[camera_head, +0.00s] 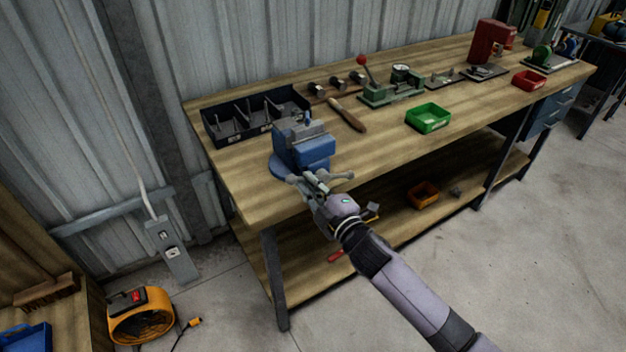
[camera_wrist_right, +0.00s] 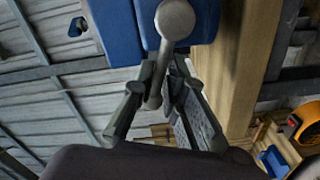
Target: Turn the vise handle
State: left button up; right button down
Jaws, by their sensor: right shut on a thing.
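The blue vise (camera_head: 308,152) is mounted at the near left corner of the wooden workbench (camera_head: 385,150). Its grey metal handle (camera_head: 338,176) shows at the front of the vise, partly hidden by my right gripper (camera_head: 309,184). In the right wrist view, the handle bar (camera_wrist_right: 156,82) runs from a round grey end close to the blue vise body (camera_wrist_right: 122,25) down between the fingers. My right gripper (camera_wrist_right: 158,88) is shut on the handle there. My left gripper is not in view.
A dark divided bin (camera_head: 215,131) stands behind the vise. A mallet (camera_head: 347,114), a green tray (camera_head: 428,117) and a green press with a red knob (camera_head: 390,94) lie further right. A lower shelf holds an orange bin (camera_head: 422,195). An orange blower (camera_head: 140,318) stands on the floor at left.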

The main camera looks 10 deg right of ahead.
jog(key=shift+a+f+n, duration=0.1)
jog(key=shift+f+n, duration=0.25)
jog(key=shift+n, duration=0.75)
jog(key=c, duration=1.6)
grip_release()
jog(key=shift+w+a+f, duration=0.1)
jog(key=shift+f, duration=0.05)
jog(key=shift+s, duration=0.2)
jog(key=v, duration=1.2)
jog(key=shift+w, duration=0.15)
